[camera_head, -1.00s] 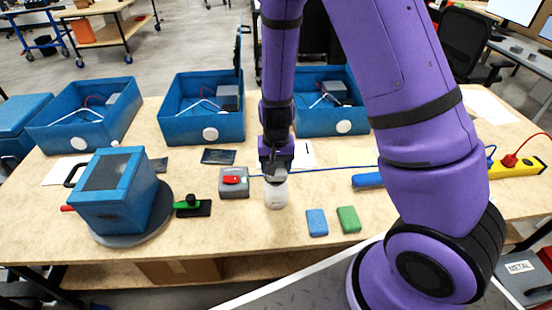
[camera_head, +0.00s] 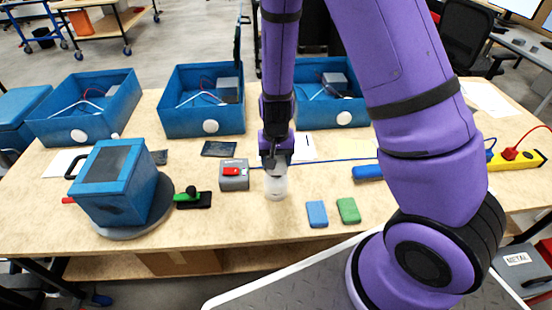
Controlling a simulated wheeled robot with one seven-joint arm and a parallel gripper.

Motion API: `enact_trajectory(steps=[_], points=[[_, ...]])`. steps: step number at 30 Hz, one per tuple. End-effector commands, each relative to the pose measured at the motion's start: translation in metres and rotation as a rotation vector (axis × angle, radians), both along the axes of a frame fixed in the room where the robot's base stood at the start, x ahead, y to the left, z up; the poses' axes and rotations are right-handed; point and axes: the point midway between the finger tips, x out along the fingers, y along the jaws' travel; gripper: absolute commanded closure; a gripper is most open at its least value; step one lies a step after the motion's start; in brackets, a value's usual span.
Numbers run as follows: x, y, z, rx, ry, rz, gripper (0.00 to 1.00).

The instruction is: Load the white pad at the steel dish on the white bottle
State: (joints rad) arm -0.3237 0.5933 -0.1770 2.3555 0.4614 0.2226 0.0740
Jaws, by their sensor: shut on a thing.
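The white bottle (camera_head: 275,189) stands upright on the wooden table, near the middle of the front half. My gripper (camera_head: 275,161) points straight down right over the bottle's top. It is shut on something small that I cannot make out. The white pad cannot be told apart at this size. A greyish part shows at the bottle's top under the fingers; I cannot tell whether it is the steel dish or part of my gripper. Whether what I hold touches the bottle's top is not clear.
A grey box with a red switch (camera_head: 234,173) stands close left of the bottle. A blue block (camera_head: 317,213) and a green block (camera_head: 348,210) lie to the right. A blue machine (camera_head: 116,184) stands at left. Blue bins (camera_head: 208,126) line the back.

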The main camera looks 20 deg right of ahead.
Motion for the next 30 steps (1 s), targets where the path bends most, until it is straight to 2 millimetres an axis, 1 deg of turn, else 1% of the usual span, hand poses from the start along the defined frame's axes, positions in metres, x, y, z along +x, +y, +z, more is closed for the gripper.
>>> enact_trajectory(steps=[30], points=[[0.0001,-0.0001,-0.0104,0.0,0.0,0.0,0.58]])
